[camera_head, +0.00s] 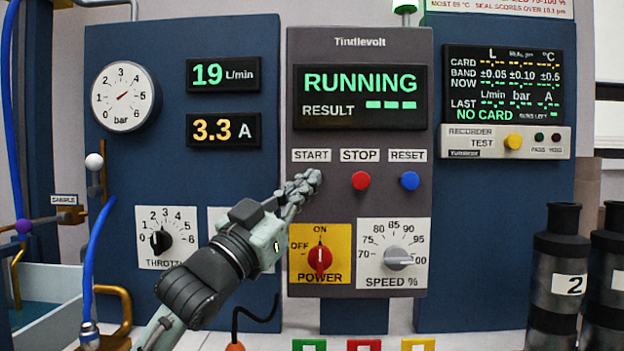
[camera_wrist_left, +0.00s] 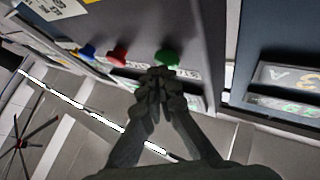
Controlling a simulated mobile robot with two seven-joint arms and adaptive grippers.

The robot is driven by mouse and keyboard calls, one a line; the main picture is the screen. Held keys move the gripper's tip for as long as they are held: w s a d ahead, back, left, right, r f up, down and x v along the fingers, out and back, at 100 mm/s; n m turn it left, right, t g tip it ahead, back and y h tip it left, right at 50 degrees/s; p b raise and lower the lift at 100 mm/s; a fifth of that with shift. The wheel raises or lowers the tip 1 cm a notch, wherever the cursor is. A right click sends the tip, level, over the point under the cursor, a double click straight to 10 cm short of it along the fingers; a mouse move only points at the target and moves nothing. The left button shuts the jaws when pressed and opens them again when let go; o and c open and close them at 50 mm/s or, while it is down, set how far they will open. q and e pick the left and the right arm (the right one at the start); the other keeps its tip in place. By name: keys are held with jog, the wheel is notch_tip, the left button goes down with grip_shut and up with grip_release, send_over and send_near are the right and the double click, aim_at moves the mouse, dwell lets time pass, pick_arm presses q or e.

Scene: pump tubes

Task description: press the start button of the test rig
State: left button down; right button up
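The green start button (camera_wrist_left: 167,57) shows in the left wrist view, right at the fingertips of my left gripper (camera_wrist_left: 160,80). I cannot tell whether they touch it. In the head view the left gripper (camera_head: 307,181) is just under the START label (camera_head: 311,155) and hides the button. Its fingers are together and nothing shows between them. The test rig's grey control panel (camera_head: 446,60) does not hide its display (camera_head: 360,97), which reads RUNNING with a dashed RESULT. My right gripper is not in view.
A red stop button (camera_head: 361,180) and a blue reset button (camera_head: 409,181) sit right of the gripper. Below are the power knob (camera_head: 319,260) and speed knob (camera_head: 399,257). Black cylinders, one marked 2 (camera_head: 558,270), stand at right. A blue hose (camera_head: 93,260) hangs at left.

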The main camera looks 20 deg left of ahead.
pick_arm(q)
jog(key=shift+w+a+f+y, duration=0.1)
jog(key=shift+w+f+y, duration=0.05)
jog(key=shift+f+y, duration=0.15)
jog(key=shift+s+d, duration=0.3)
jog(key=shift+s, duration=0.65)
jog(key=shift+s+d, duration=0.3)
jog(key=shift+s, duration=0.65)
jog(key=shift+s+d, duration=0.3)
jog(key=shift+s, duration=0.65)
